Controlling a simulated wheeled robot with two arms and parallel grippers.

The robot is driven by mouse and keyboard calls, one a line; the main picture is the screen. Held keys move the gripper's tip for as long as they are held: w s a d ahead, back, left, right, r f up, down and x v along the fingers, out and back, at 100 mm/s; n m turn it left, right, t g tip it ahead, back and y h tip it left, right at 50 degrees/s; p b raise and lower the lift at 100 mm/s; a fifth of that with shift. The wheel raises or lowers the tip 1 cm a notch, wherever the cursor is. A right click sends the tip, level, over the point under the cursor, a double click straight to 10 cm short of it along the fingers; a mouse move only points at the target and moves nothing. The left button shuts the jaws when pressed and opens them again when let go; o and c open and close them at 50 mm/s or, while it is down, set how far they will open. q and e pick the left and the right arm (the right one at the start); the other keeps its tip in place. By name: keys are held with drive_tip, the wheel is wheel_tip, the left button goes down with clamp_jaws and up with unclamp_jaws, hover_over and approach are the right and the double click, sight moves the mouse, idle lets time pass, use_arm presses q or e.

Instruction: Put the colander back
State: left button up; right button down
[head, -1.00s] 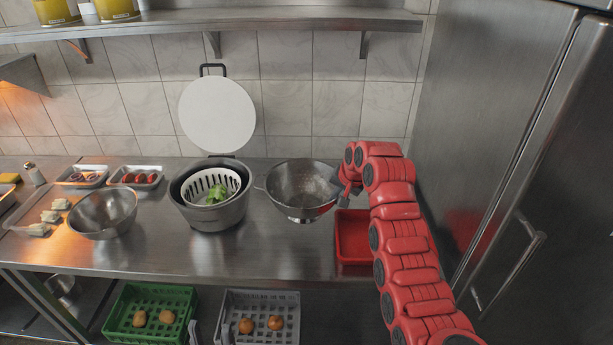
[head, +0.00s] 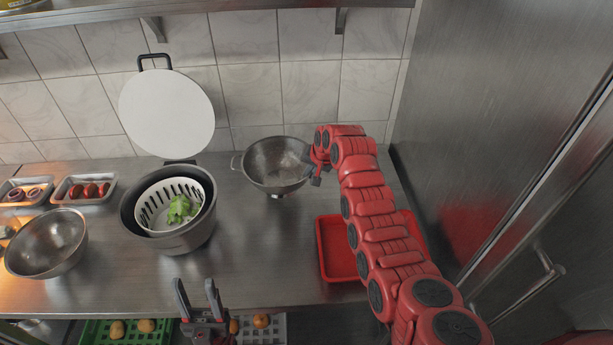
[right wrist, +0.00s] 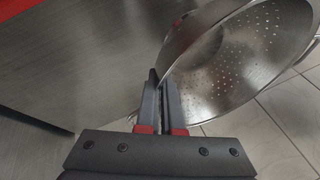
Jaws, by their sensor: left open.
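The metal colander (head: 270,160) is upright near the back wall, right of the grey pot (head: 185,240). I cannot tell whether its foot touches the counter. My right gripper (head: 318,168) is at the colander's right rim. In the right wrist view, its fingers (right wrist: 160,88) are close together at the edge of the perforated colander (right wrist: 240,60), apparently closed on its rim or handle; the exact contact is hidden. My left gripper (head: 195,284) is open and empty at the counter's front edge, low in the head view.
A white strainer basket (head: 155,207) with greens sits in the pot, whose round white lid (head: 165,110) stands up behind. A red tray (head: 335,265) lies under my right arm. A steel bowl (head: 45,245) is left. The counter between pot and red tray is clear.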

drive_tip(key=shift+w+f+p, duration=0.15)
drive_tip(key=shift+f+p, duration=0.65)
drive_tip(key=shift+f, duration=1.15)
drive_tip(key=shift+f, duration=0.1)
drive_tip(key=c, duration=1.5)
unclamp_jaws()
drive_tip(key=shift+f, duration=0.1)
drive_tip(key=o, duration=0.4)
